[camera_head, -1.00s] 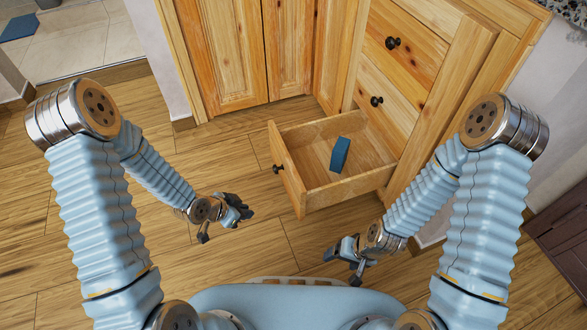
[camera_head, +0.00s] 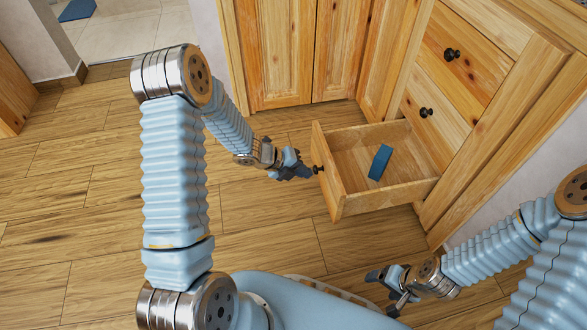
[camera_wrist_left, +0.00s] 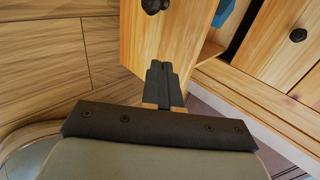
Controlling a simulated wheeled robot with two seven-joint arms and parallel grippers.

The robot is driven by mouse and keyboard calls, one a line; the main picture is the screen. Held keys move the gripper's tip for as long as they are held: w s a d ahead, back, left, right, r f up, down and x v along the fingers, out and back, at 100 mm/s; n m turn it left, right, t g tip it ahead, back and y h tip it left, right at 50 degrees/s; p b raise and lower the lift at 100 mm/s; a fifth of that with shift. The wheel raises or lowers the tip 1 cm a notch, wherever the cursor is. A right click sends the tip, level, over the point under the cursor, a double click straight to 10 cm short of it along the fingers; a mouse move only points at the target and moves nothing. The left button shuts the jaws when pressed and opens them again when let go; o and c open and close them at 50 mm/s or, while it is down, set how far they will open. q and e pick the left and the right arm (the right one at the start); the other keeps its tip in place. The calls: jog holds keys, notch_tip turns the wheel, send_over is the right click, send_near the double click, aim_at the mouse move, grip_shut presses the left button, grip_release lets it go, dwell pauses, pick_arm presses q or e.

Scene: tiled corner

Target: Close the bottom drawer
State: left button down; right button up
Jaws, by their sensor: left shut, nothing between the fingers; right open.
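The bottom drawer (camera_head: 385,202) is pulled out of the wooden cabinet, with a blue block (camera_head: 380,162) lying inside. Its front panel carries a dark round knob (camera_head: 318,169), which also shows in the left wrist view (camera_wrist_left: 154,5). My left gripper (camera_head: 308,172) is shut and empty, its tips close to the drawer front beside the knob. In the left wrist view its fingers (camera_wrist_left: 163,72) point at the lower part of the front panel (camera_wrist_left: 160,40); I cannot tell whether they touch. My right gripper (camera_head: 382,290) is open and empty, low in front of the drawer's near side.
Two closed drawers with dark knobs, an upper one (camera_head: 465,55) and a lower one (camera_head: 430,105), sit above the open drawer. Closed cabinet doors (camera_head: 285,50) stand behind it. The wooden floor (camera_head: 80,200) at left is clear.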

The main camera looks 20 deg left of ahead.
aim_at(330, 174)
pick_arm(q)
jog(key=shift+w+d+f, duration=0.2)
jog(key=shift+w+d, duration=0.3)
jog(key=shift+d, duration=0.25)
jog(key=shift+w+d+f, duration=0.2)
jog(key=shift+w+d, duration=0.3)
jog(key=shift+d, duration=0.25)
jog(key=shift+w+d+f, duration=0.2)
jog(key=shift+w+d, duration=0.3)
jog(key=shift+d, duration=0.25)
pick_arm(e)
jog(key=shift+f, duration=0.35)
pick_arm(q)
jog(key=shift+d, duration=0.1)
